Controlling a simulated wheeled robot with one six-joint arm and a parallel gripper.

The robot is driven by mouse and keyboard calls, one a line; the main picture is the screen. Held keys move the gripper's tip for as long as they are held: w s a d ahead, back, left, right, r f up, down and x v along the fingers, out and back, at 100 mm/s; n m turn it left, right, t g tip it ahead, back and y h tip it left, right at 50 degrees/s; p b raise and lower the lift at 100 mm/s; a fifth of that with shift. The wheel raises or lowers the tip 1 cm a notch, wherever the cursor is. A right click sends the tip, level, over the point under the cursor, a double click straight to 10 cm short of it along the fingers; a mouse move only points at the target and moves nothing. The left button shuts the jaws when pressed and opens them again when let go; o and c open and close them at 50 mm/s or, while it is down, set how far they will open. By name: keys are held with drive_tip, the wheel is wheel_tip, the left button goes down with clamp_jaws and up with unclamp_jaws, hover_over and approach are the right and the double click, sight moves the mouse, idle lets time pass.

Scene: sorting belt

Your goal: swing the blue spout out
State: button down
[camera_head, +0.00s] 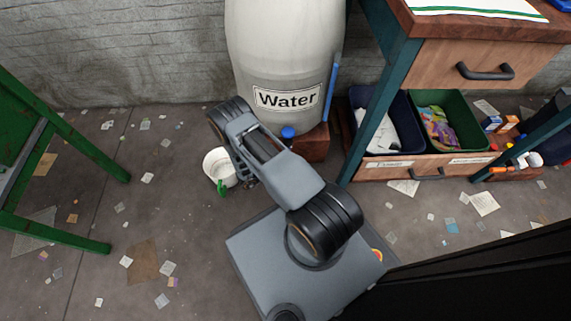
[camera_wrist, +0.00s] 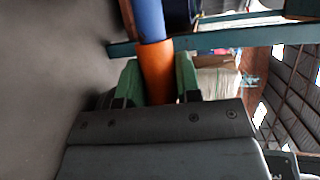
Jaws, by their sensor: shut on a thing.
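In the wrist view a blue spout (camera_wrist: 149,20) with an orange end section (camera_wrist: 157,72) runs down between the green fingers of my gripper (camera_wrist: 160,82). The gripper is shut on the orange section. In the head view the white barrel marked "Water" (camera_head: 272,55) stands against the wall, with a small blue part (camera_head: 288,132) low on its front. My arm covers most of the spout there, and only a green fingertip shows, beside the white bucket (camera_head: 215,165).
A blue upright strip (camera_head: 331,92) runs along the barrel's right side. A workbench (camera_head: 480,55) with bins below stands at the right. A green metal frame (camera_head: 60,150) stands at the left. The floor between is open, with scattered paper scraps.

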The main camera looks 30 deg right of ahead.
drive_tip(key=shift+d, duration=0.1)
drive_tip(key=c, duration=0.8)
unclamp_jaws()
drive_tip(key=w+a+r+p, duration=0.1)
drive_tip(key=a+r+p, duration=0.1)
drive_tip(key=a, duration=1.1)
drive_tip(key=shift+w+a+r+p, duration=0.25)
drive_tip(key=shift+w+a+p, duration=0.1)
drive_tip(key=shift+p, duration=0.2)
drive_tip(key=shift+r, duration=0.1)
